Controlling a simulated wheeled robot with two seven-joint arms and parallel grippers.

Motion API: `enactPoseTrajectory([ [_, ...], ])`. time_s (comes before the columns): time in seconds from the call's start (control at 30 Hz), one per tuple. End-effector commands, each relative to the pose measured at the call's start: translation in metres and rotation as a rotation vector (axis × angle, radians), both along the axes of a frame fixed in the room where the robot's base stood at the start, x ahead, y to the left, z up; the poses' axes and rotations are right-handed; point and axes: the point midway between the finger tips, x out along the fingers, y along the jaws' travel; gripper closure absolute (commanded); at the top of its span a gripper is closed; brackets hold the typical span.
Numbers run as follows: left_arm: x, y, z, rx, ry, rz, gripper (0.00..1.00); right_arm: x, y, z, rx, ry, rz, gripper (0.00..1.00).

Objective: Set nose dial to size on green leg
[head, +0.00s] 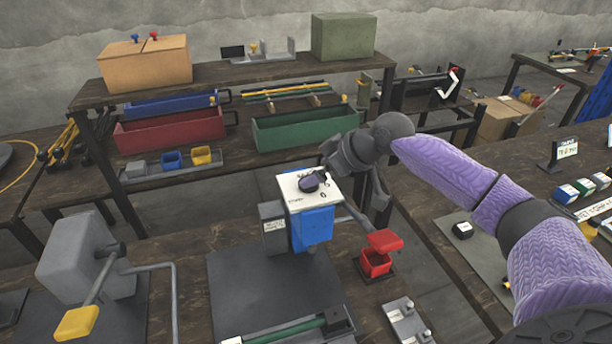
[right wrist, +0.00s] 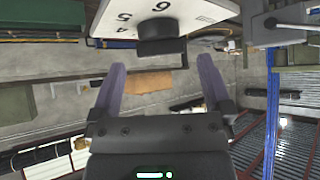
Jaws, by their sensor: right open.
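The nose dial is a white numbered plate (head: 293,190) on top of a blue press head (head: 312,229), with a dark knob (head: 313,182) on it. In the right wrist view the plate (right wrist: 205,12) shows 4, 5 and 6, and the knob (right wrist: 160,38) is ahead of the fingers. My right gripper (head: 326,172) is close to the knob at the plate's far right; its open fingers (right wrist: 158,72) show nothing between them. A green bar (head: 290,331) lies in a dark holder at the bottom; its size marking is not readable. My left gripper is not in view.
A red-padded lever (head: 384,241) and red cup (head: 375,263) are right of the press. A grey press with a yellow pad (head: 76,323) stands left. Behind are red (head: 170,132) and green (head: 305,130) bins beneath a shelf.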

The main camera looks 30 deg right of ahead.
Motion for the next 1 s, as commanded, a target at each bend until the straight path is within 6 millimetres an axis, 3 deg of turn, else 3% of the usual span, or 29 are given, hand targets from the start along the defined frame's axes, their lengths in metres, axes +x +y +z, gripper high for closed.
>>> enactPoseTrajectory([
  [0.2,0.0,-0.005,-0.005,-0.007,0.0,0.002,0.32,0.019,0.01,-0.022,0.0,0.001,0.0,0.0],
  [0.53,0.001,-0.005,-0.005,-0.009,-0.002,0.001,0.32,0.022,0.011,-0.026,-0.002,0.001,0.001,0.0],
  [0.93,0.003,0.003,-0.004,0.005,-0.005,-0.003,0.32,0.022,0.011,-0.026,-0.002,0.001,0.001,0.85],
  [1.0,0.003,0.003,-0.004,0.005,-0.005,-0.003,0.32,0.022,0.012,-0.025,-0.002,0.001,0.001,0.88],
])
